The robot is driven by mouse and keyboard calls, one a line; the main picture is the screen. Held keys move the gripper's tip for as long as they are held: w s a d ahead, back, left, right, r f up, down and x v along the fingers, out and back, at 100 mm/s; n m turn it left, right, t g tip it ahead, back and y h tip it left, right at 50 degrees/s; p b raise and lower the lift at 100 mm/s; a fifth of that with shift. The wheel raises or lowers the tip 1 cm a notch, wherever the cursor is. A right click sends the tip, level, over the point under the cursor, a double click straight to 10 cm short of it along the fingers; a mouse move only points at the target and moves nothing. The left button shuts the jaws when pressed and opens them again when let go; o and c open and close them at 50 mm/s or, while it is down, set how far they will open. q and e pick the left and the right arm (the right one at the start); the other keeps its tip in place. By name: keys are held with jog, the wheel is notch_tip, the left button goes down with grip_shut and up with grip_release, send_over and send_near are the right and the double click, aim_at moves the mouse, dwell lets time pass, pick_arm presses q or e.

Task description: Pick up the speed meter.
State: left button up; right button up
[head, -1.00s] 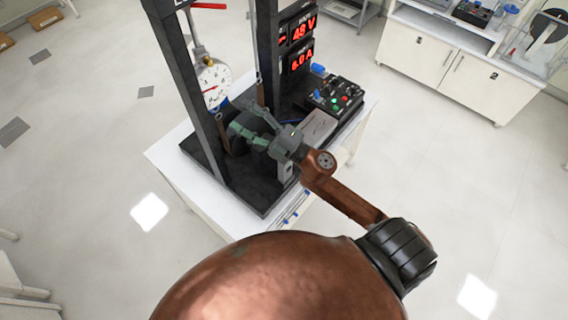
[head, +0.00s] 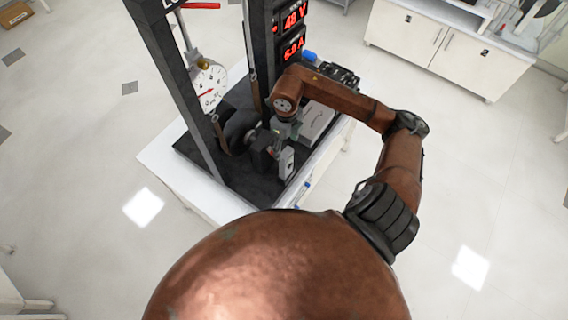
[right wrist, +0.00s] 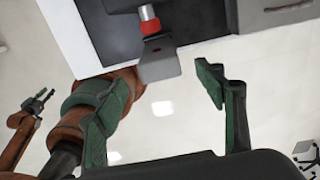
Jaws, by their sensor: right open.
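The speed meter, which I take to be the small grey device with a red collar and metal tip (right wrist: 157,62), shows ahead of my right gripper (right wrist: 152,104) in the right wrist view. That gripper is open, its green fingers apart and nothing between their tips. In the head view a small grey device (head: 287,163), apparently the same one, stands at the rig's front edge. My right gripper (head: 284,131) is just above and behind it there, mostly hidden by my wrist. My left gripper (right wrist: 39,101) shows small at the left of the right wrist view, its fingers apart.
The rig has dark posts, a round dial gauge (head: 209,86) and a red-digit display (head: 293,48). A dark motor-like block (head: 263,150) sits close beside the device. A light box (head: 316,120) lies to the right. The white table (head: 160,158) has free edges; floor surrounds it.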

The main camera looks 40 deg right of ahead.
aim_at(286, 152)
notch_tip(286, 152, down, 6)
jog(key=shift+s+f+p, duration=0.1)
jog(key=shift+f+p, duration=0.1)
jog(key=shift+p, duration=0.85)
jog(key=shift+f, duration=0.5)
jog(key=shift+c, duration=0.7)
grip_shut()
